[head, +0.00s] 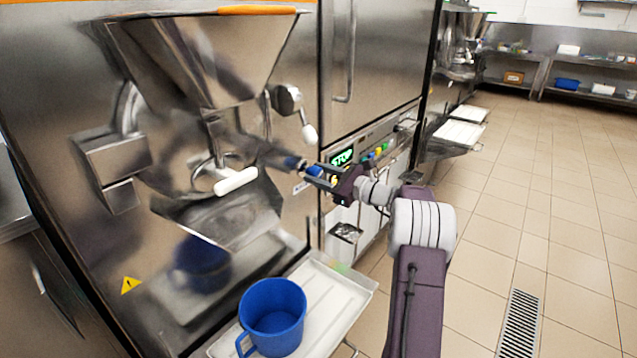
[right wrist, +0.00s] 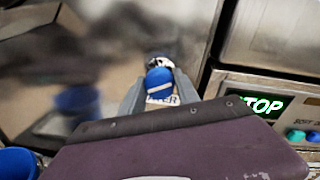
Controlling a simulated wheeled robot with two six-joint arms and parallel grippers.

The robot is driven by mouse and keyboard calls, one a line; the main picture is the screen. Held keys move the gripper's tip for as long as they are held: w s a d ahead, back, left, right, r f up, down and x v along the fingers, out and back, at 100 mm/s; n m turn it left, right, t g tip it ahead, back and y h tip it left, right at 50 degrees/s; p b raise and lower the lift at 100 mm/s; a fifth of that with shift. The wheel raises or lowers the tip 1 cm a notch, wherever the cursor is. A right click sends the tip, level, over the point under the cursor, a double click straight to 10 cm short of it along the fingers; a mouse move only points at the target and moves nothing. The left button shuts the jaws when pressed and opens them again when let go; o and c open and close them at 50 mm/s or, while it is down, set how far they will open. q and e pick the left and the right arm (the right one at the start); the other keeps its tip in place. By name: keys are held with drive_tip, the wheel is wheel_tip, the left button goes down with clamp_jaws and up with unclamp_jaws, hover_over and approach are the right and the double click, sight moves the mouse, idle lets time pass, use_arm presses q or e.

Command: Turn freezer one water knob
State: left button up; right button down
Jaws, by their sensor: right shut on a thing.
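The water knob is blue with a white line across its face; in the right wrist view the knob (right wrist: 159,82) sits between my fingertips, above a partly hidden label ending in "TER". In the head view the blue knob (head: 315,171) shows at the front of the near freezer (head: 292,225), left of the green STOP display. My right gripper (head: 318,177) reaches in from the right and is shut on the knob. In the right wrist view the fingers (right wrist: 160,96) are on both sides of it. My left gripper is not in view.
A blue jug (head: 272,318) stands on a white tray (head: 335,290) below the freezer's spout. A white-handled lever (head: 236,181) juts out left of my gripper. A button panel (head: 375,155) lies just beyond my gripper. The tiled floor at right is clear.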

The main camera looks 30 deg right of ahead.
drive_tip(key=n+b, duration=0.4)
drive_tip(key=shift+a+f, duration=0.1)
drive_tip(key=shift+f, duration=0.3)
drive_tip(key=shift+r+n+h+b, duration=0.2)
drive_tip(key=shift+n+h+b, duration=0.1)
drive_tip(key=shift+n+b, duration=1.5)
drive_tip(key=c, duration=0.9)
unclamp_jaws()
drive_tip(key=shift+r, duration=0.1)
